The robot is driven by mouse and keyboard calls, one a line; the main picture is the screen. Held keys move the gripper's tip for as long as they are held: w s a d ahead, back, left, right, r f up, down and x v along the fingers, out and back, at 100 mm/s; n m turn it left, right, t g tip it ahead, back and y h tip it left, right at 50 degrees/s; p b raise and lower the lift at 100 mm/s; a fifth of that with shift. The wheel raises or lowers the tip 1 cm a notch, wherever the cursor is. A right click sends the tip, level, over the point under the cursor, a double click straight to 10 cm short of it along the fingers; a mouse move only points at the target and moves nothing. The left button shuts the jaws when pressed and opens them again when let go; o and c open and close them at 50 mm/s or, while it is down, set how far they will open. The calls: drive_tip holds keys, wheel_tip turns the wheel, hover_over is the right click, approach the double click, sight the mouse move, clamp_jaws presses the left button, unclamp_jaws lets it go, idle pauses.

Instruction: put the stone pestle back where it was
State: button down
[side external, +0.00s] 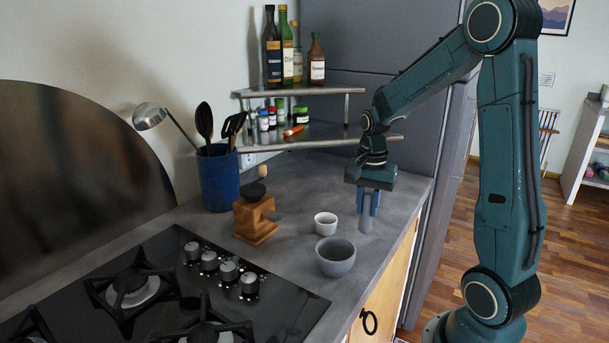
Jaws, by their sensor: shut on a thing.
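The grey stone pestle (366,220) hangs upright between the blue fingers of my gripper (368,203), which is shut on it. Its lower end is near the counter at the right; I cannot tell whether it touches the surface. A grey stone mortar (336,262) stands on the counter to the left of the pestle and closer to the camera. The mortar looks empty, though its bottom is only partly visible. The pestle's upper part is hidden by my gripper.
A small white cup (325,224) stands just behind the mortar. A wooden grinder (255,218) and blue utensil pot (219,178) are further left. The black hob (170,300) fills the front left. A two-tier corner shelf (300,138) with bottles and jars stands behind. The counter's right edge is close.

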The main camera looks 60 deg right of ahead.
sight(367, 211)
drive_tip(key=shift+f, duration=1.9)
drive_tip(key=shift+f, duration=0.1)
drive_tip(key=c, duration=1.3)
unclamp_jaws()
drive_tip(key=shift+o, duration=0.2)
wheel_tip(367, 211, up, 12)
drive_tip(key=shift+r, duration=0.15)
